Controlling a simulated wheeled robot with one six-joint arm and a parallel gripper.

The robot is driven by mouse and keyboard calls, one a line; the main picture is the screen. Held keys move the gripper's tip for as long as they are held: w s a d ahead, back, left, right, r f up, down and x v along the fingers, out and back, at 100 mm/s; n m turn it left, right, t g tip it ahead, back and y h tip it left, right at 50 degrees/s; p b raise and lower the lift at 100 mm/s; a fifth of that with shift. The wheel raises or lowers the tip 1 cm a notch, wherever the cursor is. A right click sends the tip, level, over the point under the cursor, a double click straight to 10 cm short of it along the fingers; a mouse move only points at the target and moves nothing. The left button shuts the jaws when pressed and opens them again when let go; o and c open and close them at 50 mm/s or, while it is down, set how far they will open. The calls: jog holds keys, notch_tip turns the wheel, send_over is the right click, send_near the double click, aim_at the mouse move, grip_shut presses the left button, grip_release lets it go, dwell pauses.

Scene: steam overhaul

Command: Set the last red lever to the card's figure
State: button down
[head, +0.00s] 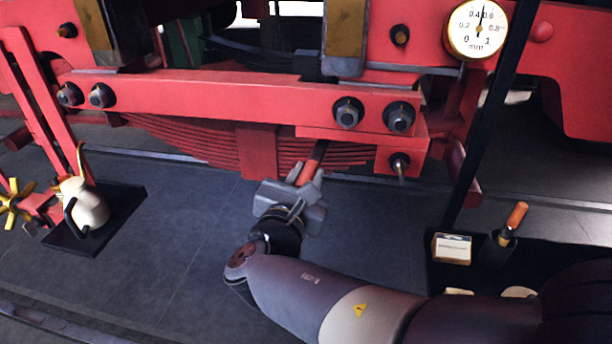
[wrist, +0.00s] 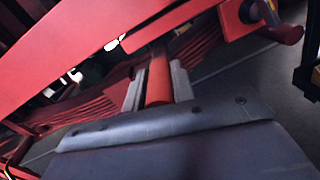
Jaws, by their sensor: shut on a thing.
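My gripper (head: 307,178) is shut on the orange-red handle of a lever (head: 309,170) just below the red beam, in front of the red leaf spring. The lever's handle slants up and right, and its far end is hidden under the beam. In the wrist view the red handle (wrist: 160,80) lies between the two grey fingers of my gripper (wrist: 157,83). A card (head: 452,248) stands at the right on a dark surface; its writing is too small to read. A round dial marked in mm (head: 478,28) has its needle pointing nearly straight up, between 0.4 and 0.6.
The red beam (head: 220,98) with dark bolts runs just above my gripper. A dark upright post (head: 490,120) stands at right. An orange-handled tool (head: 515,217) stands beside the card. A cream oil can (head: 85,203) sits on a black mat at left. The floor between is clear.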

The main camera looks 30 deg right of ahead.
jog(key=c, duration=1.2)
grip_release()
jog(key=shift+v, duration=5.35)
jog(key=shift+x, duration=4.6)
